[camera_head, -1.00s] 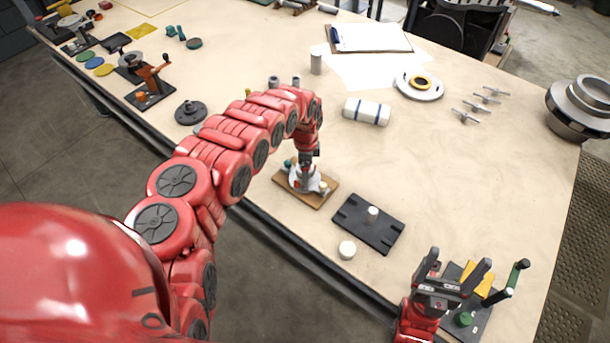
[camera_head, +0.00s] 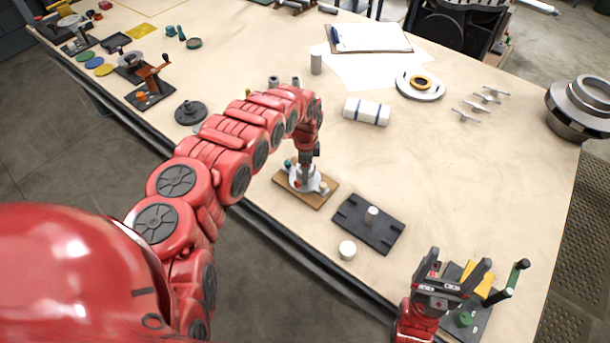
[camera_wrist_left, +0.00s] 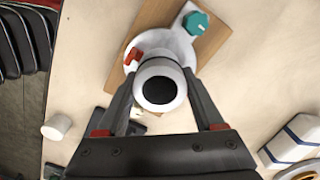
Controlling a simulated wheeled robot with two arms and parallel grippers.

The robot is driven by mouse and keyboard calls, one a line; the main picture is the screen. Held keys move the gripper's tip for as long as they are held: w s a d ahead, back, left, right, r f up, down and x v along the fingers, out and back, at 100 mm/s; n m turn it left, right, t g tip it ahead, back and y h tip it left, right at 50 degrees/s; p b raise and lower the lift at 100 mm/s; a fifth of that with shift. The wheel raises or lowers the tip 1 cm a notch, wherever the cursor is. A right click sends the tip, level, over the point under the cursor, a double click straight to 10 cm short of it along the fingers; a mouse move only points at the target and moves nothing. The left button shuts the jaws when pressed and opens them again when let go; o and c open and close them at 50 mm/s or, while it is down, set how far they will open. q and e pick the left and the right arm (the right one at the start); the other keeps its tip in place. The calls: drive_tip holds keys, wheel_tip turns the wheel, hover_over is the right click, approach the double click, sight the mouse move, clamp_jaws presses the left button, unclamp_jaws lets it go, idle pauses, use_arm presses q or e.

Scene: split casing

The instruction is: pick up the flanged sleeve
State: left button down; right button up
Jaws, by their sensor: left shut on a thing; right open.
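The flanged sleeve (camera_wrist_left: 160,68), a white tube with a dark round bore, stands upright between the fingers of my left gripper (camera_wrist_left: 160,88) in the left wrist view. The left gripper is shut on it. In the head view my left gripper (camera_head: 306,180) points down over a wooden board (camera_head: 316,201), and its fingers largely hide the sleeve. A round white part (camera_wrist_left: 178,48) with a red piece and a teal knob (camera_wrist_left: 195,23) lies on the board just below. My right gripper (camera_head: 458,270) is open and empty at the lower right.
A black plate (camera_head: 385,232) with a light peg (camera_head: 372,216) is right of the board, with a white cylinder (camera_head: 347,250) in front. A crank fixture (camera_head: 516,274) stands beside my right gripper. A white block with blue stripes (camera_head: 367,112) lies behind.

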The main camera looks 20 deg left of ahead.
use_arm(q)
drive_tip(key=shift+w+r, duration=0.1)
drive_tip(key=shift+r, duration=0.05)
drive_tip(key=shift+w+r, duration=0.1)
drive_tip(key=shift+r, duration=0.25)
drive_tip(key=shift+r+b, duration=0.75)
drive_tip(key=shift+r, duration=0.5)
drive_tip(key=d+r+b, duration=0.1)
drive_tip(key=d+b, duration=0.5)
drive_tip(key=d, duration=1)
drive_tip(key=shift+w+r, duration=0.25)
drive_tip(key=shift+r, duration=0.05)
